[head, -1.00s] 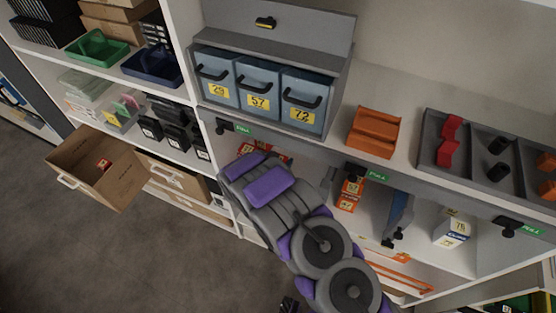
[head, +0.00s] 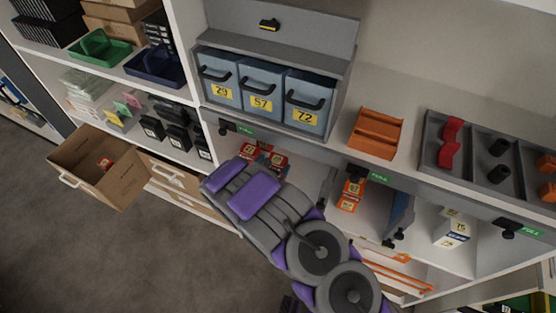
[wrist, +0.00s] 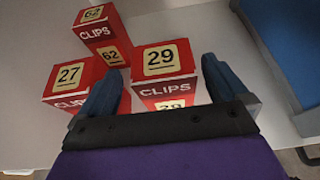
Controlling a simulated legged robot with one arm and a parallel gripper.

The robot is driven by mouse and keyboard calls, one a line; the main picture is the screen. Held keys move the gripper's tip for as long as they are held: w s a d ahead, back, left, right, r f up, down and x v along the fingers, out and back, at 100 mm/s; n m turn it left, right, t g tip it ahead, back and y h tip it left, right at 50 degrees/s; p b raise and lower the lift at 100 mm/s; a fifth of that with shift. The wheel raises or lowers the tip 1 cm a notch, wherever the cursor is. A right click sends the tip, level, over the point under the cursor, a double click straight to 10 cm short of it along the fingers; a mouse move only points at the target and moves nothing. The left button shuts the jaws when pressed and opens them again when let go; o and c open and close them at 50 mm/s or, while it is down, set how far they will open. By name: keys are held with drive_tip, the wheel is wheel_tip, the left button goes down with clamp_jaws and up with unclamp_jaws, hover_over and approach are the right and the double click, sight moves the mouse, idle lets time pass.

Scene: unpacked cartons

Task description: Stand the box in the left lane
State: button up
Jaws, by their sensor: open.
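Three red CLIPS boxes stand close together on a pale shelf in the wrist view. Box 29 (wrist: 165,62) is nearest, ahead of and between my fingers. Box 27 (wrist: 70,78) is to its left, partly behind my left finger. My gripper (wrist: 160,66) is open and empty, fingers spread.
A blue panel (wrist: 288,40) bounds the right side in the wrist view. In the head view, orange boxes (head: 350,195) and a white-blue box (head: 453,233) stand in lanes to the right. Blue bins (head: 262,88) sit above. An open carton (head: 95,165) is at left.

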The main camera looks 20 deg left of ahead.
drive_tip(key=p+v, duration=0.1)
drive_tip(key=v, duration=0.6)
drive_tip(key=shift+s+d, duration=0.2)
drive_tip(key=shift+s, duration=0.1)
drive_tip(key=shift+a, duration=0.3)
drive_tip(key=shift+d, duration=0.1)
